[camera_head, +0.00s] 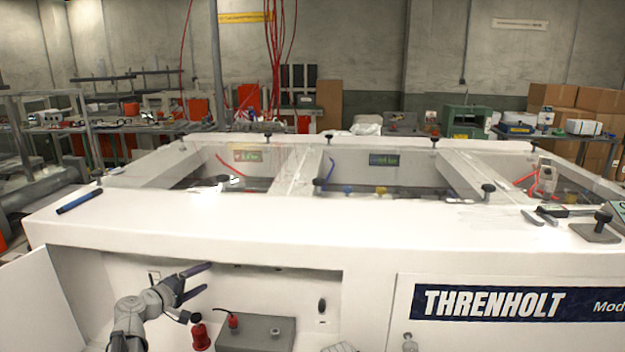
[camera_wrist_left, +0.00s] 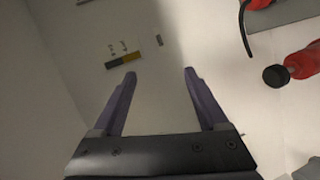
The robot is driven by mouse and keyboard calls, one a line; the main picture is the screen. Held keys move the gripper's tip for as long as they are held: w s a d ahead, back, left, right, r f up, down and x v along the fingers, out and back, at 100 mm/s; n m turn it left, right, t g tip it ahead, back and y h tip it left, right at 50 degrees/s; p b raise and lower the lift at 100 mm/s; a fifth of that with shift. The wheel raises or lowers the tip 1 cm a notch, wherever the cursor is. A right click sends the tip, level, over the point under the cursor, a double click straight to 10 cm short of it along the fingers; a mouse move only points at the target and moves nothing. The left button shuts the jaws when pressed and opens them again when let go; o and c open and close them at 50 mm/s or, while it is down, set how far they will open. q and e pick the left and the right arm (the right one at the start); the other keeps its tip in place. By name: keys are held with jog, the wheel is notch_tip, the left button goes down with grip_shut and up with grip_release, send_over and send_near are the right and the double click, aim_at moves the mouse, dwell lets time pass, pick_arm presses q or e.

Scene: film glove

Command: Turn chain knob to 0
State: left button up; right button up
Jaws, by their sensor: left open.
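My left gripper (camera_head: 205,277) is open and empty inside the recess in the front of the white machine (camera_head: 240,226). In the left wrist view its two purple fingers (camera_wrist_left: 160,73) are spread apart toward a pale wall, with nothing between them. No part can be identified for sure as the chain knob, and no 0 mark is readable. A small dark oval fitting (camera_head: 322,306) is on the recess's back wall, right of the gripper and apart from it. A small yellow-and-black label (camera_wrist_left: 134,60) is on the pale wall ahead of the fingers.
A red bottle-like object (camera_head: 200,338) with a black cap stands just below and right of the gripper. A grey box (camera_head: 256,333) and a red part with a black cord (camera_head: 233,320) are beside it. An open white panel (camera_head: 38,300) bounds the left.

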pick_arm(q)
jog(key=s+d+f+m+g+p, duration=0.2)
jog(key=s+d+f+m+g, duration=0.3)
jog(key=d, duration=0.6)
jog(key=s+d+f+m+g+p, duration=0.15)
jog(key=s+d+m+g, duration=0.35)
jog(key=d, duration=0.6)
jog(key=s+d+f+m+g+y+p, duration=0.1)
jog(key=s+d+m+g+y+p, duration=0.1)
jog(key=s, duration=0.7)
jog(key=s+d+m+g+y+p, duration=0.2)
jog(key=s+y, duration=0.3)
jog(key=s, duration=0.5)
jog(key=shift+s+d+f+m+y, duration=0.25)
jog(key=shift+f+m+y, duration=0.05)
jog(key=shift+f+m, duration=0.1)
